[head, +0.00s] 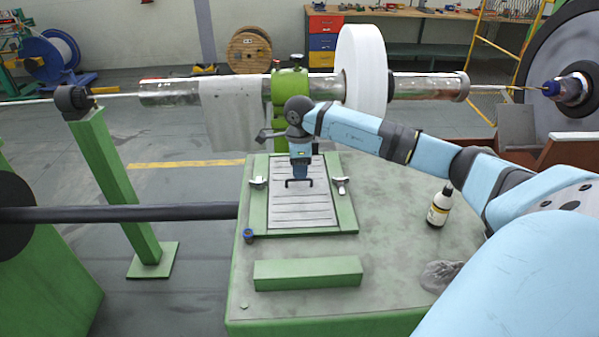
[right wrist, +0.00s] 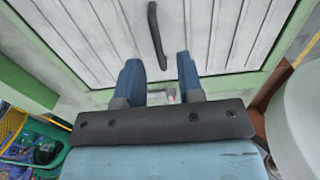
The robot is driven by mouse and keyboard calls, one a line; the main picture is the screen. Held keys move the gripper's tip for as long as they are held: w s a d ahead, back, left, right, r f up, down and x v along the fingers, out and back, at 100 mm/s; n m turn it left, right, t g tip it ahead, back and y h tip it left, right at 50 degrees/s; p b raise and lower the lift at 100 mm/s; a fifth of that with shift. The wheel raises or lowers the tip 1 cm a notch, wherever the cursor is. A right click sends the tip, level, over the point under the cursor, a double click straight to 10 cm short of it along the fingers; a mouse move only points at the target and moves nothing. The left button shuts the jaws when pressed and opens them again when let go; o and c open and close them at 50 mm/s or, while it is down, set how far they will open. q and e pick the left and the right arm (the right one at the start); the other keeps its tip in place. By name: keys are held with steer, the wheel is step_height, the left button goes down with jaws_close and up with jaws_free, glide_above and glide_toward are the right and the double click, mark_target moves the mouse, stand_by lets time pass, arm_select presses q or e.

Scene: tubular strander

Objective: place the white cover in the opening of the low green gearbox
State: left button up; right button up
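The white ribbed cover (head: 305,212) lies flat inside the green frame (head: 348,213) on top of the low green gearbox (head: 395,260). It has a dark bar handle (head: 298,183). My right gripper (head: 300,176) is over the far half of the cover, close above the handle. In the right wrist view, the blue fingers (right wrist: 159,68) are apart, with the handle (right wrist: 155,32) ahead of and partly between them. I see no finger touching it. My left gripper is not in view.
Clamps stand at the frame's left (head: 258,183) and right (head: 340,185). A shaft with a white disc (head: 362,70) runs behind.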

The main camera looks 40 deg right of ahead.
arm_select(q)
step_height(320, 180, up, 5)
steer(key=p, duration=0.3)
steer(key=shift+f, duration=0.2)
arm_select(e)
step_height(320, 180, up, 8)
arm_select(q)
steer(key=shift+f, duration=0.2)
arm_select(e)
steer(key=shift+f, duration=0.1)
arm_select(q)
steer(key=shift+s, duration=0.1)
